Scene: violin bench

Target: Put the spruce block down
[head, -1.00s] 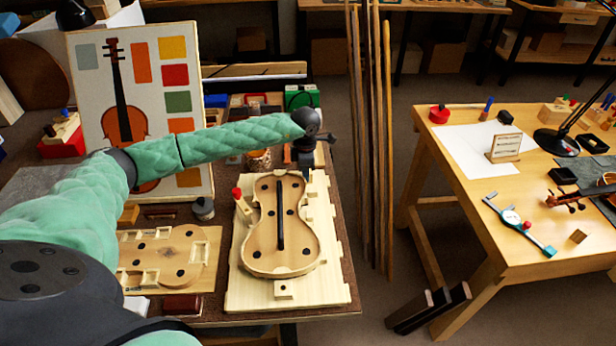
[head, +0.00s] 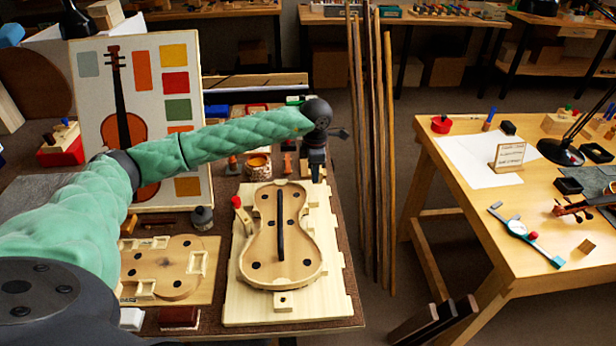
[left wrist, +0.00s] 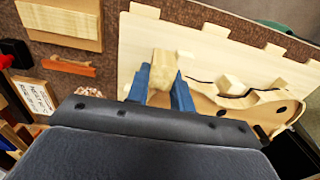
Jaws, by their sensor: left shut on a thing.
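My left gripper (head: 316,172) is over the far edge of the pale board that holds the violin body form. In the left wrist view its blue fingers (left wrist: 160,88) are shut on the spruce block (left wrist: 164,66), a small pale wooden block. The board (head: 335,285) lies on the bench, and the violin-shaped form (head: 262,225) with a dark bar down its middle lies on it. The form and board also show at the right of the left wrist view. I cannot tell whether the block touches the board. My right gripper is not in view.
A wooden plate with cutouts (head: 208,262) lies left of the board. A jar (head: 257,168) and a dark bottle (head: 202,218) stand nearby. A violin poster (head: 88,100) stands at the back left. Tall wooden strips (head: 388,150) rise right of the bench.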

